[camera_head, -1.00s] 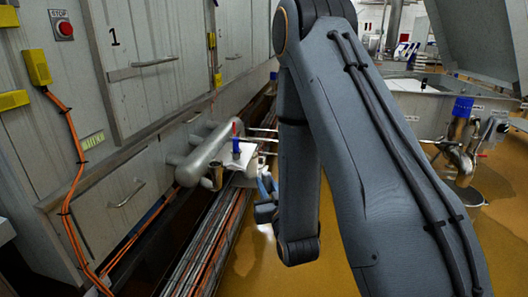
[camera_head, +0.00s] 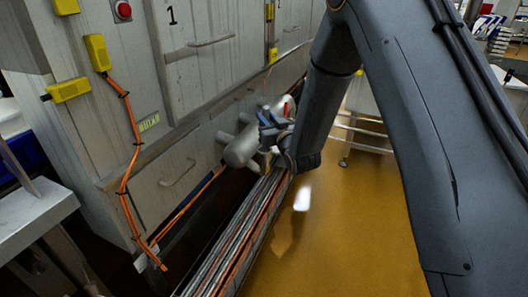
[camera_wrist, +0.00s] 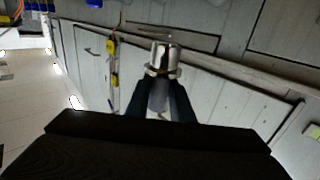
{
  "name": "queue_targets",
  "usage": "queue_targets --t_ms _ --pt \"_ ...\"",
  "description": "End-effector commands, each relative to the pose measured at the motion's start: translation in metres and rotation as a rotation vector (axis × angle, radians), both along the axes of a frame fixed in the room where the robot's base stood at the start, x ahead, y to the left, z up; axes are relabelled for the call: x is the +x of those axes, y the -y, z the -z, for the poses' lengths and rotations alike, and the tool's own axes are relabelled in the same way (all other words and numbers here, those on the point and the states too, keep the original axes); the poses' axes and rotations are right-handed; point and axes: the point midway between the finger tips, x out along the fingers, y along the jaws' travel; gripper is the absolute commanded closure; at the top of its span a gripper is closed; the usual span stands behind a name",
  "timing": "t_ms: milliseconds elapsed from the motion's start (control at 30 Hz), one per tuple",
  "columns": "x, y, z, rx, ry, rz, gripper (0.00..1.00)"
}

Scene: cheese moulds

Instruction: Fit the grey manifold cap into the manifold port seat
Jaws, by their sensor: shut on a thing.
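In the wrist view the two dark fingers of my gripper (camera_wrist: 168,88) are closed on a shiny grey metal piece, the manifold cap (camera_wrist: 165,58). It is cylindrical, with a wider collar near the fingertips. In the head view my gripper (camera_head: 272,128) is at the grey manifold (camera_head: 242,149), a thick rounded pipe with short stubs along the wall. My gripper and wrist cover part of the manifold. The port seat cannot be made out, and I cannot tell whether the cap touches it.
A grey panelled wall (camera_head: 180,100) with yellow boxes (camera_head: 97,52) and orange cable (camera_head: 133,130) stands at left. Pipes and cables (camera_head: 240,225) run along its foot. A grey bench (camera_head: 45,210) is at the left edge. The yellow-brown floor (camera_head: 330,230) is open at right.

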Motion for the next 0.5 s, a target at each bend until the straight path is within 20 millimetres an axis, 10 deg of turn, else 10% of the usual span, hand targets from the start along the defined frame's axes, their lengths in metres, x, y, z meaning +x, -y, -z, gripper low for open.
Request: queue_targets --t_ms 500 --pt "0.000 -0.006 0.064 -0.001 0.000 -0.008 1.00"
